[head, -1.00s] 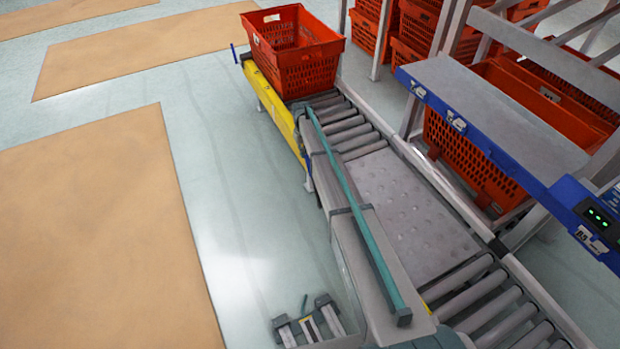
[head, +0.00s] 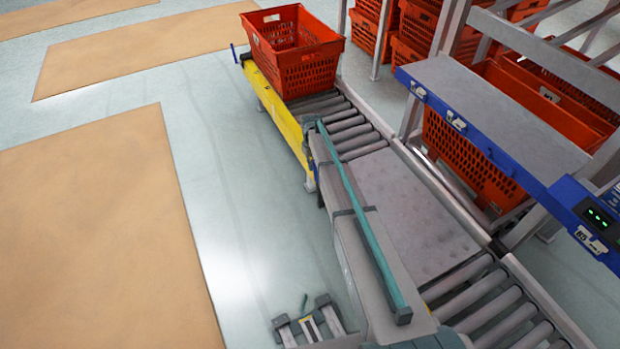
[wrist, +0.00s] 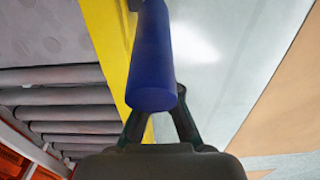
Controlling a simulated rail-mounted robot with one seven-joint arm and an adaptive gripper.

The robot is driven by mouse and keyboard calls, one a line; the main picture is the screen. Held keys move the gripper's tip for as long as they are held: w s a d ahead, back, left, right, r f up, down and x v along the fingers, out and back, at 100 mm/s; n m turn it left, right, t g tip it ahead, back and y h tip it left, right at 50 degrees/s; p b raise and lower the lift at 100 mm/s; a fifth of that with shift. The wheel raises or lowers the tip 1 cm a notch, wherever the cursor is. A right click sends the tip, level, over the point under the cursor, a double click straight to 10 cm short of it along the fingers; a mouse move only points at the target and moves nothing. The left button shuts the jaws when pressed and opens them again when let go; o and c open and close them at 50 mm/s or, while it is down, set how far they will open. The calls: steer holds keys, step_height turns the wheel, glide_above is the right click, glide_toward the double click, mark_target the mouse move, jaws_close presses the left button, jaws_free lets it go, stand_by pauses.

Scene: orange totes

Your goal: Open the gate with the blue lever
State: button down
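A blue cylindrical lever (wrist: 153,60) stands large in the middle of the wrist view, its rounded end toward the camera. A yellow panel (wrist: 112,45) runs behind and left of it. My gripper (wrist: 160,115) has two dark fingers just below the lever's end; their tips are hidden by the lever, so I cannot tell whether they touch or hold it. My gripper is hidden there behind my grey arm. The gate cannot be made out clearly.
A red tote (head: 296,60) stands on the far conveyor rollers (head: 350,130). A bare plate (head: 410,215) lies between roller sections. A rack with a blue-edged shelf (head: 490,125) and totes stands right. Open floor (head: 250,200) and tan mats (head: 90,230) lie left.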

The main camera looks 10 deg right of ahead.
steer(key=s+d, duration=0.1)
steer(key=s, duration=0.6)
steer(key=shift+d, duration=0.4)
steer(key=shift+s, duration=0.1)
steer(key=s, duration=0.1)
steer(key=s+d, duration=0.1)
steer(key=s, duration=0.1)
steer(key=shift+s, duration=0.3)
steer(key=shift+w, duration=0.1)
stand_by(0.4)
steer(key=shift+w+a+p, duration=0.15)
steer(key=shift+w+a, duration=0.05)
steer(key=shift+w, duration=0.5)
steer(key=shift+w+a+p, duration=0.15)
steer(key=shift+w+a, duration=0.05)
steer(key=shift+w, duration=0.45)
step_height(320, 180, up, 12)
steer(key=p, duration=0.6)
